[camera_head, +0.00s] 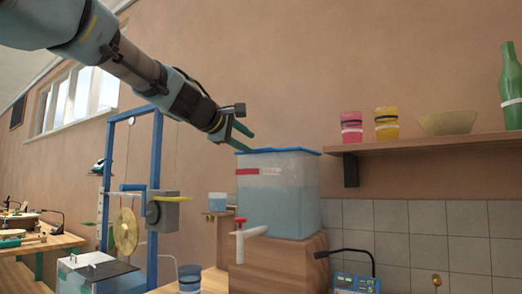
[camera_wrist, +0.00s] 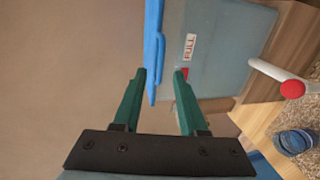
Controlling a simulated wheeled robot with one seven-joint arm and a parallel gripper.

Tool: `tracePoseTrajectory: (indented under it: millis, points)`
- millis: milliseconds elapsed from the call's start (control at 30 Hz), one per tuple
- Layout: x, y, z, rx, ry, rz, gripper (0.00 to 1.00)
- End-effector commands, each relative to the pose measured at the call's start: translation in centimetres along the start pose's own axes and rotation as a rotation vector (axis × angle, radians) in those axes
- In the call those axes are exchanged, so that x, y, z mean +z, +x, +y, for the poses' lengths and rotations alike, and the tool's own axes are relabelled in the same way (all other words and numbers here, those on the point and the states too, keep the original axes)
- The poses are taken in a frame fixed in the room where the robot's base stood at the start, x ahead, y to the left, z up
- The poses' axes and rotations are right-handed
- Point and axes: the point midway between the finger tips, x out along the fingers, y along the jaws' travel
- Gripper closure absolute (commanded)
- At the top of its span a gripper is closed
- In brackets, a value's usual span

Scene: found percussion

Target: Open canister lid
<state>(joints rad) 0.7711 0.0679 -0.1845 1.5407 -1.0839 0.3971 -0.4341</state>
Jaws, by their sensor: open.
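The canister (camera_head: 285,195) is a translucent pale-blue tank with a flat blue lid (camera_head: 280,151), which lies closed on top. A red and white label is on its upper front, and the label reads "FULL" in the wrist view. My gripper (camera_head: 250,142) is open and empty at the lid's left end, close to its edge. In the wrist view the end of the blue lid (camera_wrist: 155,45) shows between the two green fingertips (camera_wrist: 160,73). I cannot tell whether either finger touches the lid.
The canister stands on a wooden block (camera_head: 280,258), with a red-handled white tap (camera_head: 242,240) at its front. A wall shelf (camera_head: 430,143) with jars, a bowl and a green bottle is to the right. A blue frame with a brass disc (camera_head: 126,232) stands left.

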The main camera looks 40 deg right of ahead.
Motion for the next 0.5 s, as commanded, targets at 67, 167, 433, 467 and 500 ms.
tracePoseTrajectory:
  millis: [67,167,433,467,500]
  points:
    - [0.0,1.7,0.1,-0.004,-0.002,-0.002,0.58]
    - [0.0,3.5,0.1,-0.004,-0.002,-0.002,0.58]
    - [-0.1,6.8,0.0,-0.002,0.0,0.001,0.58]
    - [-0.1,7.0,0.0,-0.002,0.0,0.001,0.58]
    - [-0.1,7.2,0.0,-0.002,0.0,0.001,0.58]
